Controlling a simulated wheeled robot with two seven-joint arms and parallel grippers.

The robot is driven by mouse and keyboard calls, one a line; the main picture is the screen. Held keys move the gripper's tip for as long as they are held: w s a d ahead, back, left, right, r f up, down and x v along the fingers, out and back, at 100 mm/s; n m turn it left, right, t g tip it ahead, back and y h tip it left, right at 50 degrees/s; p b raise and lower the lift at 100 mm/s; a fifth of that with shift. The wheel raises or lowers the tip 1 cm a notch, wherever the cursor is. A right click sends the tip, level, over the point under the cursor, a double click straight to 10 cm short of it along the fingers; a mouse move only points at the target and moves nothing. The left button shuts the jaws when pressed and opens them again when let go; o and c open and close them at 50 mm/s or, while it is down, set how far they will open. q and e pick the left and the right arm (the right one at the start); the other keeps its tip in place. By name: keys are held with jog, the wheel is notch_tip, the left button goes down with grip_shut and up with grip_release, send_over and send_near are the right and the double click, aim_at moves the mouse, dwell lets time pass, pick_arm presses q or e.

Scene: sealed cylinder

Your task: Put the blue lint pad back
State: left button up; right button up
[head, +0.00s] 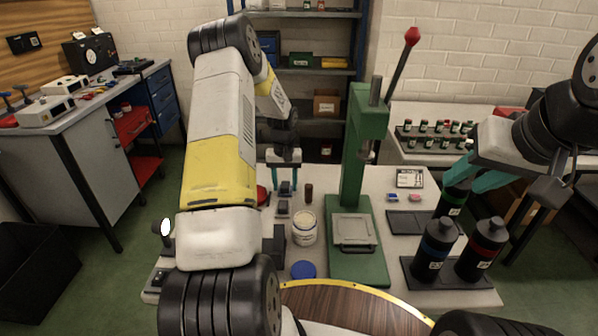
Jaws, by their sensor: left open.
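A small blue pad (392,197), which looks like the blue lint pad, lies on the table to the right of the green press, beside a pink pad (415,198). My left gripper (284,187) points down over the far left part of the table, left of the press and well apart from the blue pad. Its teal fingers are spread, with small dark blocks showing between and below them. My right gripper (474,180) is at the right, above the dark bottles and to the right of the blue pad. Its finger gap is unclear.
A green press (365,150) with a red-knobbed lever stands mid-table. A white jar (305,229), a blue disc (303,270) and a brown vial (309,193) are left of it. A dark mat (403,222) and several dark bottles (434,250) are right of it.

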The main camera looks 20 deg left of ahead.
pick_arm(q)
jog(key=shift+r, duration=0.15)
notch_tip(320, 180, up, 12)
notch_tip(320, 180, up, 11)
jog(key=m+t, duration=0.1)
jog(key=t, duration=0.1)
send_over(285, 185)
jog(key=s+d, duration=0.4)
jog(key=s, duration=0.2)
jog(key=s+d+r+t, duration=0.1)
jog(key=s+d+r, duration=0.2)
jog(key=s, duration=0.5)
jog(key=s+d+r+m+t+h, duration=0.1)
jog(key=s+d+r, duration=0.2)
jog(key=s, duration=0.5)
jog(key=s+d+r+m+t+h, duration=0.1)
jog(key=s+d+r+t, duration=0.1)
jog(key=s, duration=0.7)
jog(key=shift+d+r, duration=0.5)
jog(key=shift+r, duration=0.45)
